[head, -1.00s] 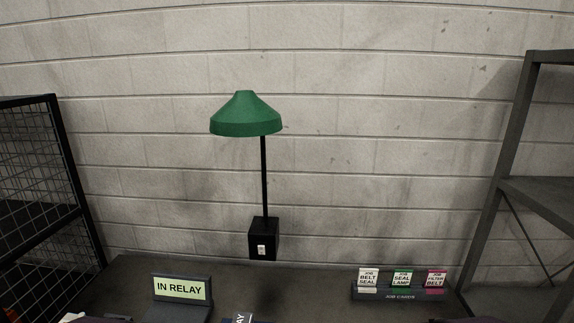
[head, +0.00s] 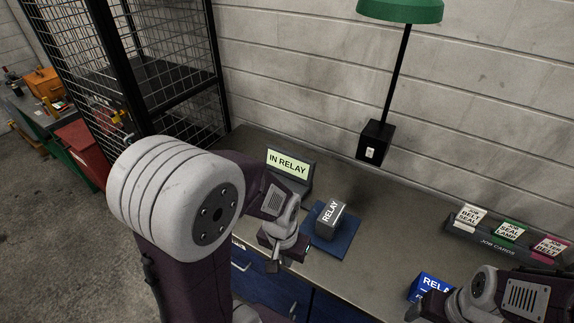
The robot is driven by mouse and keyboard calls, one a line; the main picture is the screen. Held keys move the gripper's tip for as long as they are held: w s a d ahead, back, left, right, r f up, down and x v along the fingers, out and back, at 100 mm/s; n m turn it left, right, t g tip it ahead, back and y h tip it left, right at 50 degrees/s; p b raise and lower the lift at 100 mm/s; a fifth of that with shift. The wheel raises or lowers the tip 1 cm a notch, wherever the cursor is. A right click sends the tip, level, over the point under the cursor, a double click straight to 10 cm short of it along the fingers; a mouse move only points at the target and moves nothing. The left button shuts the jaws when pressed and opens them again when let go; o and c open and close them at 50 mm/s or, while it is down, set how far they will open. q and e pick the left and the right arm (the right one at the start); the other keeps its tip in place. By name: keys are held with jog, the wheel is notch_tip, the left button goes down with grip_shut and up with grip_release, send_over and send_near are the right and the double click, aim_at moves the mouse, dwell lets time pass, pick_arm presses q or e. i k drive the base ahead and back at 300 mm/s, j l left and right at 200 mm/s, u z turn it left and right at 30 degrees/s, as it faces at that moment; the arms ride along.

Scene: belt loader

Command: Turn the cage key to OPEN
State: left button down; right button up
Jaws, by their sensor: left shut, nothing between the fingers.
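The wire mesh cage (head: 160,82) stands at the left, black-framed with a shelf inside. A small yellow part (head: 119,116) shows at its lower left front edge; I cannot tell whether it is the key, and I can read no OPEN mark. My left arm covers part of the cage's lower area. My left gripper (head: 273,264) is shut and empty over the bench's front edge, to the right of the cage and well apart from it. My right gripper (head: 416,312) is partly in view at the bottom right, beside a blue RELAY box (head: 430,285); its fingers are unclear.
On the bench (head: 385,215) are an IN RELAY sign (head: 287,163), a grey RELAY block (head: 331,217) on a blue mat (head: 345,243), and a job card rack (head: 490,240). A green lamp (head: 400,10) stands behind. A red bin (head: 82,150) is left of the cage.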

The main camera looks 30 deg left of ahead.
aim_at(116, 117)
jog(key=u, duration=2.3)
